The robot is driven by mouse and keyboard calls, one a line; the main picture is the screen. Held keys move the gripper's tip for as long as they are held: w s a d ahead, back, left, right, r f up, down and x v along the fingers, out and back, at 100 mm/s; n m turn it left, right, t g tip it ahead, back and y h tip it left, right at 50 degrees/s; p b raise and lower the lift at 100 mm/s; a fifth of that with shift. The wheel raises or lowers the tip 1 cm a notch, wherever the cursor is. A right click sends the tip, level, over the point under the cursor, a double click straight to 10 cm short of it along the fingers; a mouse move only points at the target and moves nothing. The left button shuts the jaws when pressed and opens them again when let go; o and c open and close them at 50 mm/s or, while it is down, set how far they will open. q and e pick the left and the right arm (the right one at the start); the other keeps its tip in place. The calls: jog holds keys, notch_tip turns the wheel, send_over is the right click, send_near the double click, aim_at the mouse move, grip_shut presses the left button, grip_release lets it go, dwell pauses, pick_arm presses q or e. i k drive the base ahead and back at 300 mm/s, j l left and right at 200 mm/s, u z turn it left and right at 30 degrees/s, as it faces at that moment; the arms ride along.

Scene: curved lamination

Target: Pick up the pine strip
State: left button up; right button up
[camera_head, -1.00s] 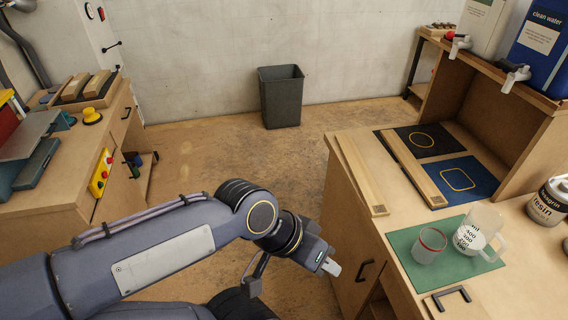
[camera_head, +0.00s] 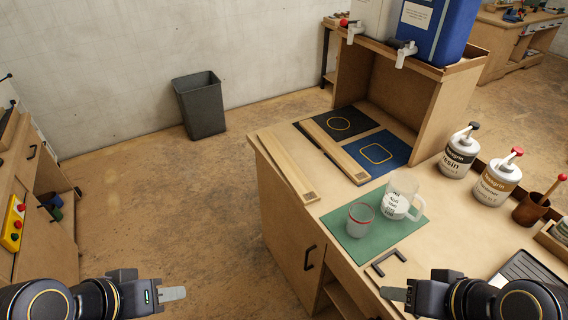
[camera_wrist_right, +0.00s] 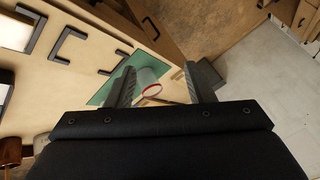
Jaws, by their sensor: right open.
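Two pale wooden strips lie on the workbench in the head view. One strip (camera_head: 287,166) lies along the bench's left edge. The other strip (camera_head: 334,149) lies to its right, along the left sides of the black and blue mats. Both have a small dark mark at the near end; I cannot tell which is pine. My left gripper (camera_head: 172,293) is low at the left, over the floor, seen side-on, away from the strips. My right gripper (camera_head: 393,293) is low at the right, in front of the strips and apart from them. Its open, empty fingers show in the right wrist view (camera_wrist_right: 162,88).
A green mat (camera_head: 348,246) holds a clear cup (camera_head: 360,220) and a measuring jug (camera_head: 398,197). Resin (camera_head: 458,155) and hardener (camera_head: 495,183) bottles stand right. A wooden shelf (camera_head: 420,105) rises behind. A bin (camera_head: 200,105) stands on the floor.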

aim_at(307, 194)
jog(key=i+j+u, duration=0.1)
jog(key=i+j, duration=0.4)
jog(key=i+j+u, duration=0.15)
jog(key=i+j, duration=0.3)
jog(key=i, duration=0.15)
